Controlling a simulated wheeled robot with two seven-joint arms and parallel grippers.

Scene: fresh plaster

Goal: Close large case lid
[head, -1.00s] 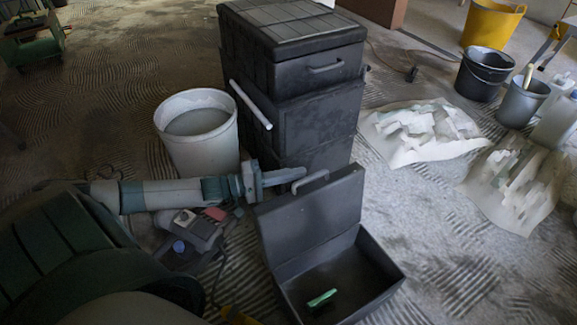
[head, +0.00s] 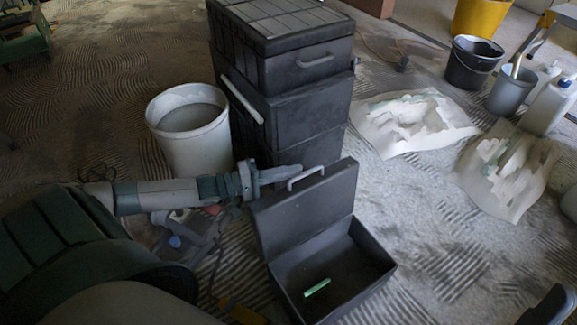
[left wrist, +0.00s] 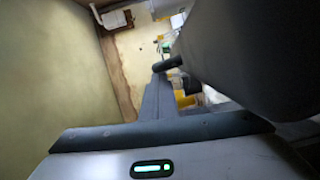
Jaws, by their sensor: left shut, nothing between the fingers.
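The large case is a dark grey open box (head: 372,262) on the floor in the lower middle of the head view. Its lid (head: 318,207) stands up at the back left side, with a pale handle (head: 306,177) on its top edge. A small green object (head: 317,288) lies inside the box. My left gripper (head: 290,171) is shut and empty, behind the lid's top edge near the handle. I cannot tell whether it touches the lid. In the left wrist view its grey fingers (left wrist: 157,98) point away from the camera.
A dark stacked tool chest (head: 300,105) stands close behind the lid, with a white bucket (head: 190,135) to its left. Rubble on sheets (head: 415,120) and more buckets (head: 470,70) lie to the right. The floor right of the case is mostly clear.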

